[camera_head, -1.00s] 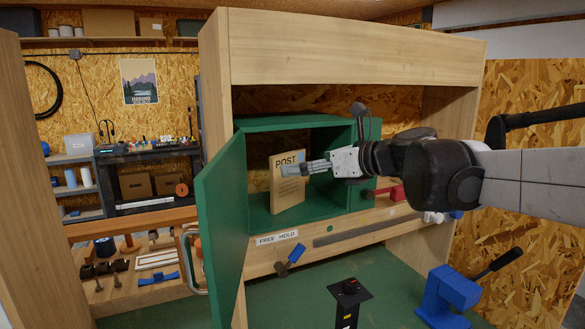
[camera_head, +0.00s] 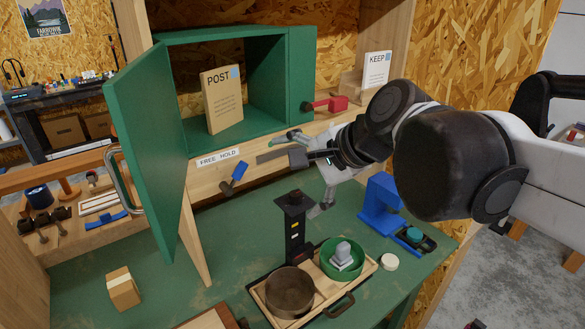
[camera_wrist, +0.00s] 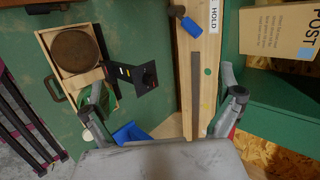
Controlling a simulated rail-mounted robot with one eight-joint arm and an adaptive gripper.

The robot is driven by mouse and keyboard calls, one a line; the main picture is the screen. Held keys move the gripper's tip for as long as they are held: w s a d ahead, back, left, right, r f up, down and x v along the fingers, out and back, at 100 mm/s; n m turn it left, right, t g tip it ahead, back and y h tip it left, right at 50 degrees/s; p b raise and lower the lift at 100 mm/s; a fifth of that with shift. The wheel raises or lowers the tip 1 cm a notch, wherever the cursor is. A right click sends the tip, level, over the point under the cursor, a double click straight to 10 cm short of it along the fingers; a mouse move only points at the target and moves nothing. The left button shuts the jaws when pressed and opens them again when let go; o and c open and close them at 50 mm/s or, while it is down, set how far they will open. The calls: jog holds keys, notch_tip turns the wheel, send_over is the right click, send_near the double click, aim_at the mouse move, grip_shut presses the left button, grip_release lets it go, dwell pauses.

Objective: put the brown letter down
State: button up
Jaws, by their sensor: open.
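The brown letter (camera_head: 224,100), marked POST with a blue stamp, stands upright and slightly tilted inside the green cabinet (camera_head: 301,75), toward its left side. Part of it also shows at the top right of the wrist view (camera_wrist: 282,30). The cabinet's green door (camera_head: 150,150) is swung open to the left. My gripper (camera_head: 308,182) is open and empty, in front of the shelf edge, below and to the right of the letter, clear of it. In the wrist view my two fingers are spread wide (camera_wrist: 160,90) with nothing held between them.
A white KEEP card (camera_head: 377,70) stands right of the cabinet, near a red handle (camera_head: 325,104). Below are a black post (camera_head: 295,225), a blue tool (camera_head: 380,205), a wooden tray (camera_head: 262,291) with a brown pot (camera_head: 290,292), and a green bowl (camera_head: 328,262). The bench's left middle is mostly clear.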

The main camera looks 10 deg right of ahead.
jog(key=s+d+f+n+h, duration=0.5)
jog(key=s+d+f+n, duration=0.3)
jog(key=s+f+n, duration=0.2)
jog(key=shift+s+d+f+n+g, duration=0.15)
jog(key=shift+s+f+n+g, duration=0.2)
jog(key=shift+n, duration=0.75)
